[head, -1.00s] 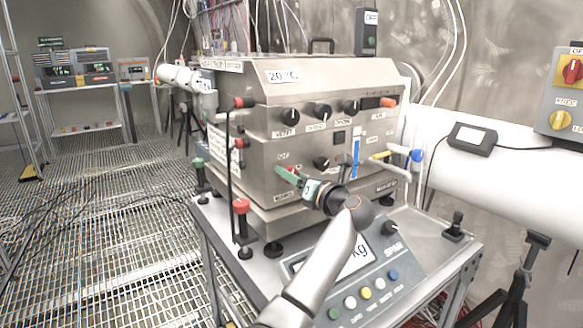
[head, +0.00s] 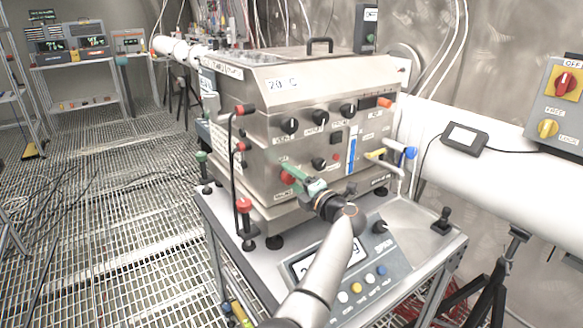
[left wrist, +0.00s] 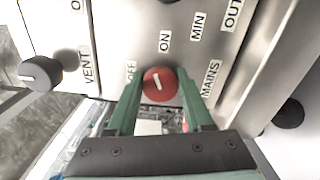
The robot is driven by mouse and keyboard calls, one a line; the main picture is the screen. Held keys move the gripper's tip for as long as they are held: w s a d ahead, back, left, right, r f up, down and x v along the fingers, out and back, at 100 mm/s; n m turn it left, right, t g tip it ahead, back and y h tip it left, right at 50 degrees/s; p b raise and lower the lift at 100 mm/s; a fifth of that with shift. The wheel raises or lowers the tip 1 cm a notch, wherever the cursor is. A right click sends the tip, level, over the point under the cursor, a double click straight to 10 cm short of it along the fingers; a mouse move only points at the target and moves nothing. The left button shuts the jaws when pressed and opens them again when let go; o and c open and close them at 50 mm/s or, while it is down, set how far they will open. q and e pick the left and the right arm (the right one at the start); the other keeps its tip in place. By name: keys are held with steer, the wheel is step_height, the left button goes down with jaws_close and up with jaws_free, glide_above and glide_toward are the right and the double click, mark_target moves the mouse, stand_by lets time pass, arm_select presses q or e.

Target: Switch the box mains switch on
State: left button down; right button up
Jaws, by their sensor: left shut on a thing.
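The steel box (head: 315,125) stands on a bench, with several black knobs on its front. Its red mains switch knob (left wrist: 160,84) is at the lower left of the front; it also shows in the head view (head: 287,177). In the left wrist view the knob sits between the labels OFF, ON and MAINS; its white mark is short and tilted, and I cannot tell exactly which label it points at. My left gripper (left wrist: 160,95) has its green fingers on either side of the knob, shut on it; it also shows in the head view (head: 297,178). My right gripper is not in view.
A black VENT knob (left wrist: 40,74) is beside the switch. Red-topped posts (head: 244,205) stand at the box's left corner. A grey control panel (head: 365,270) lies below my left arm. A white pipe (head: 480,160) runs at the right. The grated floor at left is mostly open.

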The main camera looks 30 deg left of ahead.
arm_select(q)
steer(key=m+p, duration=0.1)
steer(key=m, duration=0.1)
steer(key=shift+m+p, duration=0.3)
steer(key=shift+f+m+p, duration=0.15)
steer(key=shift+m+p, duration=0.5)
steer(key=shift+m, duration=0.45)
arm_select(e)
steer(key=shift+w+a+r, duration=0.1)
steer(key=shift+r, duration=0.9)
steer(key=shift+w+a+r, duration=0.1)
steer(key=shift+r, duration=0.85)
arm_select(q)
steer(key=shift+c, duration=1.5)
jaws_free()
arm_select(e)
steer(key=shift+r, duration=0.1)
arm_select(q)
steer(key=shift+d, duration=0.1)
